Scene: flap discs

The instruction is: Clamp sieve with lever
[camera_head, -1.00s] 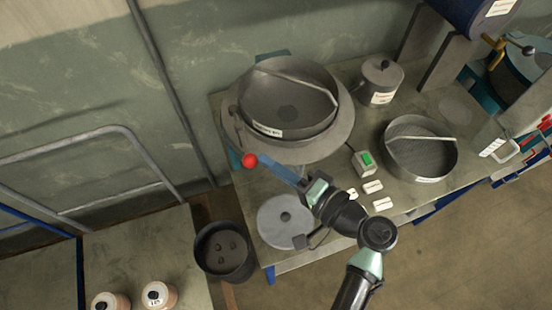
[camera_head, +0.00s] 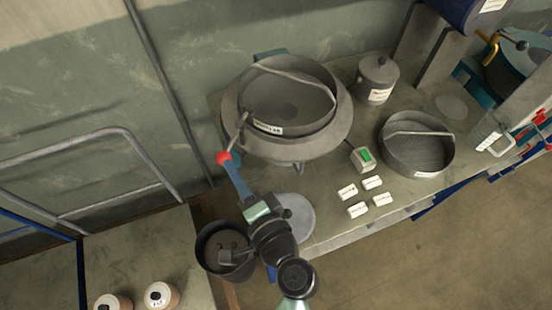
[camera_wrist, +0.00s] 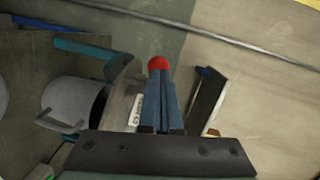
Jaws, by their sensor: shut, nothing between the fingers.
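The sieve (camera_head: 305,103), a grey round pan with a bar handle and a white label, sits in a wide round grey machine bowl (camera_head: 342,128) on the table. The lever is a grey rod (camera_head: 236,136) at the bowl's left rim, ending in a red knob (camera_head: 223,158) that points down and left. My gripper (camera_head: 229,164) has its blue fingers together, tips at the red knob. In the wrist view the knob (camera_wrist: 159,63) shows just beyond the fingertips; I cannot tell if they touch. The knob is not between the fingers.
A second mesh sieve (camera_head: 420,150), a lidded pot (camera_head: 378,78), a green-button switch box (camera_head: 363,158) and several white tags (camera_head: 357,210) are on the table. A grey lid (camera_head: 300,215) lies at the front left. A dark bucket (camera_head: 215,262) stands beside the table, beneath my arm.

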